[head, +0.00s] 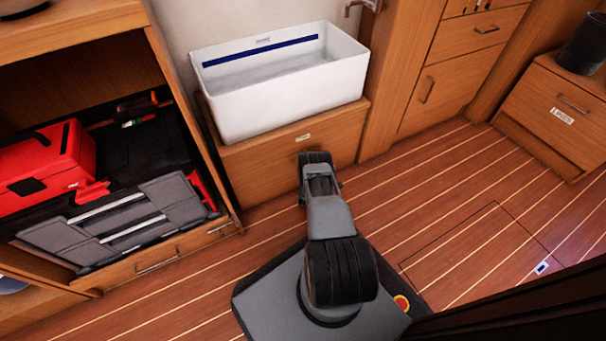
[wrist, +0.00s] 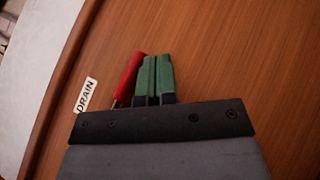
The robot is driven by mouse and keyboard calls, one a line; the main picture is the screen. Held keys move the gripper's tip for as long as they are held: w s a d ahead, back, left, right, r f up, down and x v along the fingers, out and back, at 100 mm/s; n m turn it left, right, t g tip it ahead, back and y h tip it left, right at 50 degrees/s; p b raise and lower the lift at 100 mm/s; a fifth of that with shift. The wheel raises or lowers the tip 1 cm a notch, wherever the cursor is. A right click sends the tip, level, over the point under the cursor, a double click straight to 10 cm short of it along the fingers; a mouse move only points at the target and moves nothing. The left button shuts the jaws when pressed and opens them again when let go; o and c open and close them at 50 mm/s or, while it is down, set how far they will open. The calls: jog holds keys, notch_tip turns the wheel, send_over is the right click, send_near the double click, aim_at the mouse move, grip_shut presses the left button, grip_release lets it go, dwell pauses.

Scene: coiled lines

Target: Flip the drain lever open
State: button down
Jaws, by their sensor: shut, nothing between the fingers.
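A red drain lever (wrist: 129,76) shows in the wrist view on the wooden cabinet front, close by a white label reading DRAIN (wrist: 87,95). My gripper (wrist: 155,58) has green fingertips that are shut together with nothing between them. The fingers are just right of the red lever in the picture; I cannot tell whether they touch it. The lever's lower end is hidden behind my gripper's dark body. In the head view my arm reaches to the cabinet front (head: 245,175) under the white sink (head: 290,105), and it hides the lever there.
An open locker at left holds a red toolbox (head: 45,165) and a grey organiser (head: 120,225). Wooden drawers (head: 465,60) stand at right, with a dark bin (head: 583,45) on another cabinet. The striped floor (head: 430,200) at right is clear.

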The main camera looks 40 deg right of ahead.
jog(key=shift+a, duration=0.15)
jog(key=p+v, duration=0.4)
jog(key=v, duration=0.9)
jog(key=shift+a, duration=0.2)
jog(key=shift+s+f, duration=0.1)
jog(key=shift+f, duration=0.05)
